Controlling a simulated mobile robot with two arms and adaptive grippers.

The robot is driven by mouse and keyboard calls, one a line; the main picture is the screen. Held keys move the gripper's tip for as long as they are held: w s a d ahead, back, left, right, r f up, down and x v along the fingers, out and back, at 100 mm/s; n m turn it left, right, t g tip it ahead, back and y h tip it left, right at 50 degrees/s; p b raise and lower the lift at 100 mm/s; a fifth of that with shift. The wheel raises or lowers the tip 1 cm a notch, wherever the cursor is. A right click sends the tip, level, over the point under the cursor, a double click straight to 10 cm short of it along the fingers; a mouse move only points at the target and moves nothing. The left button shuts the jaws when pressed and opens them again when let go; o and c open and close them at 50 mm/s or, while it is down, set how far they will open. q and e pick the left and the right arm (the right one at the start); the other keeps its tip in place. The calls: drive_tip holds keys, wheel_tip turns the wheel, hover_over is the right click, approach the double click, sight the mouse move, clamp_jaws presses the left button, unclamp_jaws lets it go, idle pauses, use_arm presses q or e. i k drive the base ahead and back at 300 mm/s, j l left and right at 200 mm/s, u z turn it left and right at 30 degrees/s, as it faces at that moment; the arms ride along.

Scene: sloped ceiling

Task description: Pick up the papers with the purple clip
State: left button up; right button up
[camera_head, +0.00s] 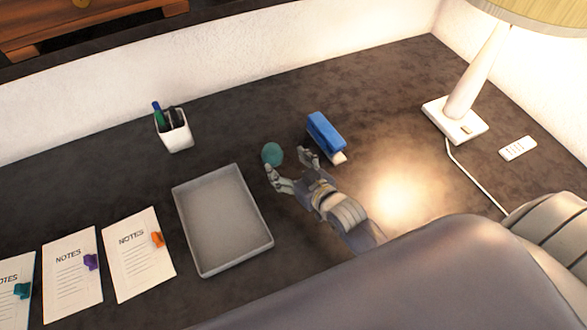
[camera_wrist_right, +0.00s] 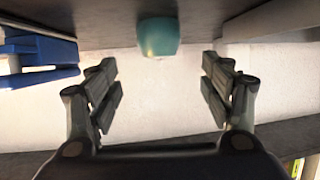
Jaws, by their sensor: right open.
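The papers with the purple clip (camera_head: 72,275) lie flat on the dark desk at the lower left. The purple clip (camera_head: 91,262) sits on their right edge. They lie between papers with a teal clip (camera_head: 17,291) and papers with an orange clip (camera_head: 138,254). My right gripper (camera_head: 287,162) is open, far to the right of the papers, beyond the grey tray. A small teal object (camera_head: 272,153) is just ahead of its fingertips; in the right wrist view the teal object (camera_wrist_right: 159,37) appears between the open fingers (camera_wrist_right: 160,82), not gripped. My left gripper is not in view.
An empty grey tray (camera_head: 264,243) lies between the papers and my right gripper. A blue stapler (camera_head: 325,134) is close to the gripper's right. A pen cup (camera_head: 175,133) stands near the wall. A lamp (camera_head: 455,119) and a white remote (camera_head: 518,148) are at the right.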

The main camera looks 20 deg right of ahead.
sight(72, 281)
drive_tip(key=k+l, duration=0.15)
drive_tip(key=k, duration=0.35)
drive_tip(key=k+l, duration=0.15)
drive_tip(key=k, duration=0.35)
drive_tip(key=k+l, duration=0.1)
drive_tip(key=k, duration=0.35)
